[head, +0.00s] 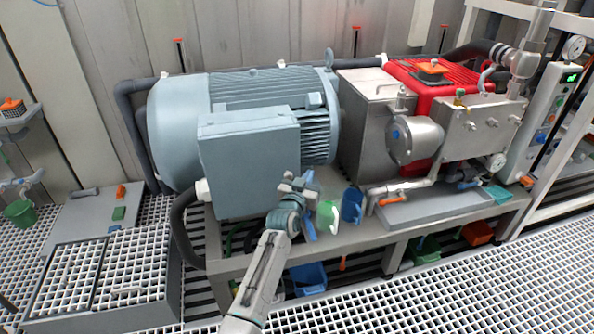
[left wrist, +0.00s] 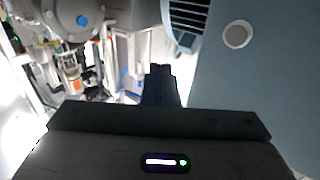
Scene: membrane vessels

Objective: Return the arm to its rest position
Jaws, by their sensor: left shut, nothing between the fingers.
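My left arm reaches up from the bottom of the head view. My left gripper (head: 303,183) is in front of the grey-blue motor's box (head: 250,165), above the front edge of the bench. In the left wrist view its dark fingers (left wrist: 160,84) are together with nothing between them. The smooth grey-blue motor housing (left wrist: 245,85) fills the right of that view. I cannot tell the exact gap between gripper and motor. My right gripper is in neither view.
A red pump (head: 440,76) and a steel tray (head: 435,206) are farther right. Grating floor (head: 440,295) lies in front.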

